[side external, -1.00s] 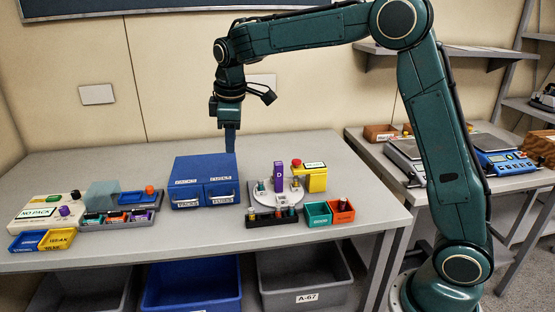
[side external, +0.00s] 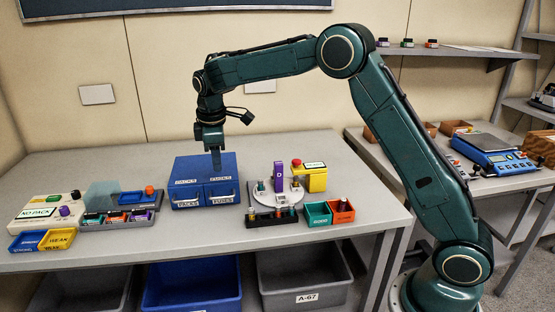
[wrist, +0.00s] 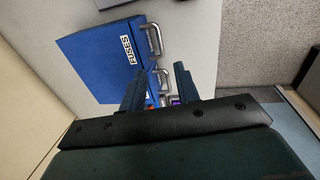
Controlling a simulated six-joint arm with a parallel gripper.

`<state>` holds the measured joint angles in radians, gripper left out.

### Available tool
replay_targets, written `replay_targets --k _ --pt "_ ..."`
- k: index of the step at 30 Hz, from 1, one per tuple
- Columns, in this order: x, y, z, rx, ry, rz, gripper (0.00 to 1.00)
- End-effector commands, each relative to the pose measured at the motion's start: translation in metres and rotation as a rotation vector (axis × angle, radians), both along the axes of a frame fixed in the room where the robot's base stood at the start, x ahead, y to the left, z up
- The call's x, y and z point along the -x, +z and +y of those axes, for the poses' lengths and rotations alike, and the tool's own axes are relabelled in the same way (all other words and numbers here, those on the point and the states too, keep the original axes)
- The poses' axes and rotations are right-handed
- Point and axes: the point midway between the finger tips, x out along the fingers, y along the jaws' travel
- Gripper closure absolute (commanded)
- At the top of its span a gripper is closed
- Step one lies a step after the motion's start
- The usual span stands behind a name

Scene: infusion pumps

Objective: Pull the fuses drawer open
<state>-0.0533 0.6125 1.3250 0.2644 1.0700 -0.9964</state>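A blue two-drawer cabinet (side external: 203,170) stands on the grey table, its left drawer labelled PACKS and its right one FUSES. Both look shut. The fuses drawer (side external: 223,190) has a pale handle on its front face. In the wrist view, the cabinet's blue top (wrist: 97,58) carries a FUSES label, and two metal handles stick out at its edge. My gripper (side external: 217,165) points down at the cabinet's top in the side view, apart from the handles as far as I can tell. In the wrist view its fingers (wrist: 159,70) are spread with nothing held between them; the lower handle shows in that gap.
Left of the cabinet are a NO PACK device (side external: 45,208), a tray of coloured pieces (side external: 118,218) and yellow and blue bins (side external: 42,240). Right of it are a round fixture (side external: 280,190), a yellow box with a red button (side external: 310,177) and small green and orange bins (side external: 330,212).

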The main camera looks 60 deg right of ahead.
Motion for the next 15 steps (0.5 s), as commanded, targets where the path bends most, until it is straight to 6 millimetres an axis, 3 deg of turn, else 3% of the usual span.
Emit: replay_targets --k 15 --pt "-0.009 -0.075 -0.009 -0.001 0.0 0.004 0.68"
